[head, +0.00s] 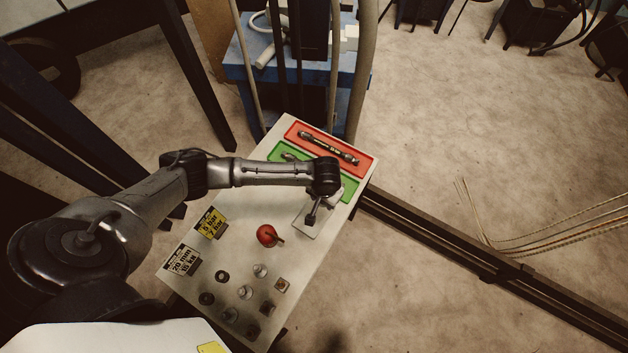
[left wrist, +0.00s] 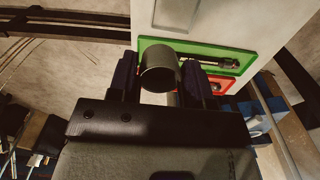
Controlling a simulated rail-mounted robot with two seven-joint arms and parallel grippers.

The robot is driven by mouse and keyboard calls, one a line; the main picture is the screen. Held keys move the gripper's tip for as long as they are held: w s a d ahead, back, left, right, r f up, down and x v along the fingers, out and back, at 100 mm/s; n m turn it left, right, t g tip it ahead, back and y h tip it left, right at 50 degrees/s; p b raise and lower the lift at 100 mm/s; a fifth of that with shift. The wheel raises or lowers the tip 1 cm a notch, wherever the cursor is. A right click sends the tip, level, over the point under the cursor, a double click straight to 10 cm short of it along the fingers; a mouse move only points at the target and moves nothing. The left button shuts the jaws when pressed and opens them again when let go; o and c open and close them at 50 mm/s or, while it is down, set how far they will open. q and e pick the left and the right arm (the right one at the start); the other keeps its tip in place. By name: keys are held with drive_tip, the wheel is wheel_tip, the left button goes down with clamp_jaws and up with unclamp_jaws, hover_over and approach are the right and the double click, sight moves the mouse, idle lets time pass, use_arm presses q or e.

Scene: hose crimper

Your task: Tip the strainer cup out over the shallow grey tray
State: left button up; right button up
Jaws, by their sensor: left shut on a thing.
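My left gripper (left wrist: 159,78) is shut on the strainer cup (left wrist: 158,68), a small grey metal cylinder between its two dark fingers in the left wrist view. Whether anything is in the cup cannot be told. In the head view my left gripper (head: 311,218) is at the right side of the table, over or beside the shallow grey tray (head: 327,220). The arm and gripper hide part of this tray, and the cup cannot be made out clearly there. My right gripper is not in view.
A green tray (head: 349,187) and a red tray (head: 367,166) holding a hose lie at the table's far end. A red object (head: 267,235), yellow labels (head: 211,222) and several small metal fittings (head: 260,270) are on the nearer part. A dark floor rail (head: 480,260) runs right.

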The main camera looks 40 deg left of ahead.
use_arm(q)
drive_tip(key=a+f+t+h+b, duration=0.2)
drive_tip(key=f+h+b, duration=0.2)
drive_tip(key=h+b, duration=0.7)
drive_tip(key=a+f+t+h+b, duration=0.2)
drive_tip(key=f+h+b, duration=0.2)
drive_tip(key=h+b, duration=0.7)
drive_tip(key=b, duration=1)
drive_tip(key=shift+w+a+f+t+h, duration=0.2)
drive_tip(key=shift+a+t+h, duration=0.1)
drive_tip(key=shift+t+h, duration=0.1)
idle(0.4)
idle(0.9)
drive_tip(key=shift+r, duration=0.1)
